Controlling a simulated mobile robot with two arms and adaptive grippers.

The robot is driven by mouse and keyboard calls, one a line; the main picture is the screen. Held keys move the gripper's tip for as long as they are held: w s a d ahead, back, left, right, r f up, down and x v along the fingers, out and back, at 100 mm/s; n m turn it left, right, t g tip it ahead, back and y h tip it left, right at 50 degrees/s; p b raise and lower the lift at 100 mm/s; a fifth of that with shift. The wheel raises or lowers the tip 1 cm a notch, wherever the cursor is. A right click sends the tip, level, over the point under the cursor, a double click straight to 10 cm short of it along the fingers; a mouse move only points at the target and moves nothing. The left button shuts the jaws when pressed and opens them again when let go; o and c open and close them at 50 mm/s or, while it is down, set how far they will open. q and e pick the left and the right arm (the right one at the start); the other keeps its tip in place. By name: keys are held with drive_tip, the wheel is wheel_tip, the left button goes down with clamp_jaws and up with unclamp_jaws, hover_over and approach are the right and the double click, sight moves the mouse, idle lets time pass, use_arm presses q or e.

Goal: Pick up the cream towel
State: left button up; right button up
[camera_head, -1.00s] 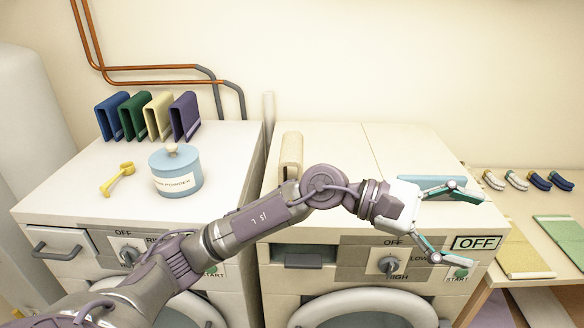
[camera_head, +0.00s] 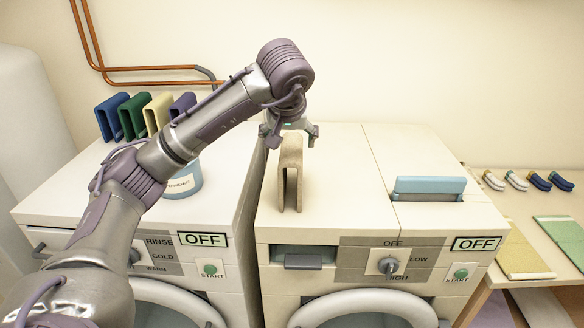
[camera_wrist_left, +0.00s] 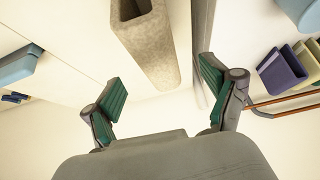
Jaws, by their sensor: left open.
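A cream towel (camera_head: 290,178), folded into a narrow upright arch, stands on the left part of the right machine's top. My left gripper (camera_head: 291,137) is above it with the fingers pointing down and spread to either side of its upper end. In the left wrist view, the towel (camera_wrist_left: 150,48) lies ahead of the open fingers (camera_wrist_left: 163,84), with a gap between it and the pads. It looks shaded and greyish there. Nothing is held. My right gripper is not in view.
Blue, green, pale yellow and purple folded towels (camera_head: 133,120) stand on the left machine (camera_head: 75,185), beside a partly hidden blue jar (camera_head: 183,183). A blue handle-like piece (camera_head: 428,188) is on the right machine (camera_head: 345,170). A side table (camera_head: 555,205) holds cloths.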

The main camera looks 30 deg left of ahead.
use_arm(q)
drive_tip(key=x, duration=0.2)
drive_tip(key=shift+w+a+f, duration=0.1)
drive_tip(key=shift+a+f, duration=0.1)
drive_tip(key=shift+f, duration=0.1)
drive_tip(key=p+x, duration=0.2)
drive_tip(key=x, duration=0.1)
drive_tip(key=p+x, duration=0.1)
drive_tip(key=x, duration=0.1)
drive_tip(key=shift+d+f, duration=0.35)
drive_tip(key=c, duration=1.4)
drive_tip(key=shift+o, duration=0.2)
drive_tip(key=shift+r, duration=0.15)
